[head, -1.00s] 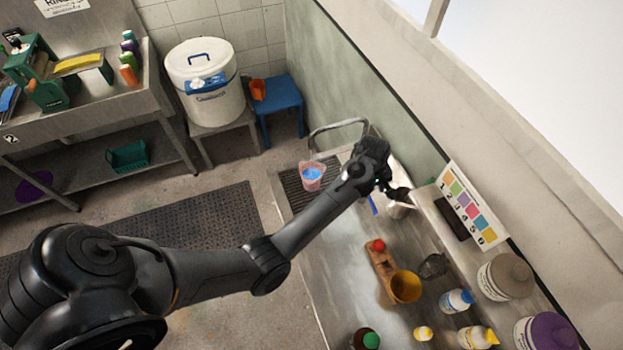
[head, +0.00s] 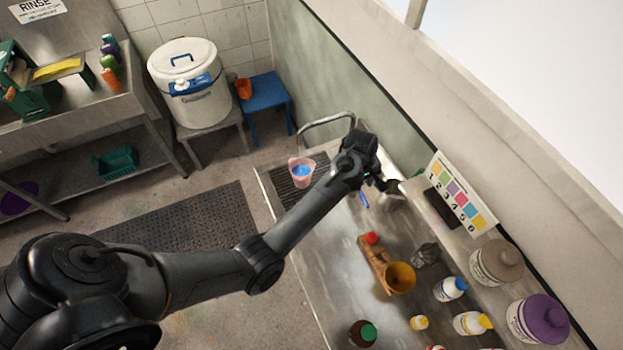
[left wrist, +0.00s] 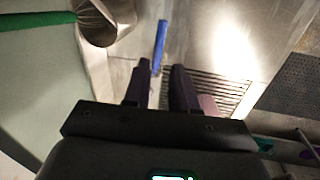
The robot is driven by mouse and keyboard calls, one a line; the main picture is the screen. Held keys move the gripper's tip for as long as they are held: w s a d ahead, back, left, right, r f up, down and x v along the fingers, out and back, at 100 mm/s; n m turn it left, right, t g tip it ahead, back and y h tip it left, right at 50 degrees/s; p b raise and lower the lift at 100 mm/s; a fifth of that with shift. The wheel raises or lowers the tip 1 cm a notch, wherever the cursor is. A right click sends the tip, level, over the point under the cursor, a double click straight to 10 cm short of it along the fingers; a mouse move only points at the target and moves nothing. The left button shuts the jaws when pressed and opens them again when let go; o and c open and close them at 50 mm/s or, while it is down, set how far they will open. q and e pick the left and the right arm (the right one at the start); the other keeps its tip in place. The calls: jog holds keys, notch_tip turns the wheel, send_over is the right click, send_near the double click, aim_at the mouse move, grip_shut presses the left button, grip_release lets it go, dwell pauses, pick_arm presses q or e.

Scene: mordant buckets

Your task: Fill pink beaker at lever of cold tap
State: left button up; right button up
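The pink beaker (head: 301,172) stands upright on the drain grate at the far end of the steel counter, with blue showing inside it. Part of it shows beyond the fingers in the left wrist view (left wrist: 208,105). A bent metal pipe (head: 325,122) arches behind the grate. A slim blue bar (head: 364,200), perhaps the cold tap's lever, lies below my left gripper; it also shows ahead of the fingers in the left wrist view (left wrist: 160,45). My left gripper (left wrist: 161,85) is open and empty, to the right of the beaker. My right gripper is not in view.
A wooden stand with an orange cup (head: 399,278) and several bottles fill the counter's near right. A colour card (head: 460,195) stands along the wall. The counter's middle left is clear.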

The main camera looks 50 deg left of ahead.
pick_arm(q)
jog(key=shift+c, duration=1.2)
jog(key=shift+w+a, duration=0.1)
jog(key=shift+w, duration=0.2)
grip_shut()
jog(key=w+a+r+m+t+y+b, duration=0.1)
jog(key=w+a+r+m+t+y, duration=0.1)
jog(key=w+a+r+t, duration=0.3)
jog(key=w+a+r+m+t+y+b, duration=0.1)
jog(key=w+a+r+t+y, duration=0.15)
jog(key=w+r+t, duration=0.45)
jog(key=s+d+f+m+t+h+b, duration=0.1)
jog(key=s+f+m+t+h+b, duration=0.2)
jog(key=s+m, duration=0.35)
jog(key=s+f+m+t+h+b, duration=0.1)
jog(key=s+m+t+h+b, duration=0.15)
jog(key=s+m+h, duration=0.35)
jog(key=s+d+f+m+g+h+b, duration=0.2)
jog(key=s+f+g+b, duration=0.1)
jog(key=s+f, duration=0.5)
jog(key=g+b, duration=0.2)
send_near(361, 194)
jog(key=shift+m+y, duration=0.25)
jog(key=shift+y, duration=0.2)
jog(key=w+d, duration=0.2)
jog(key=w+d+f, duration=0.1)
jog(key=w+d, duration=0.1)
jog(key=d, duration=0.1)
jog(key=shift+w+f, duration=0.2)
jog(key=shift+w, duration=0.15)
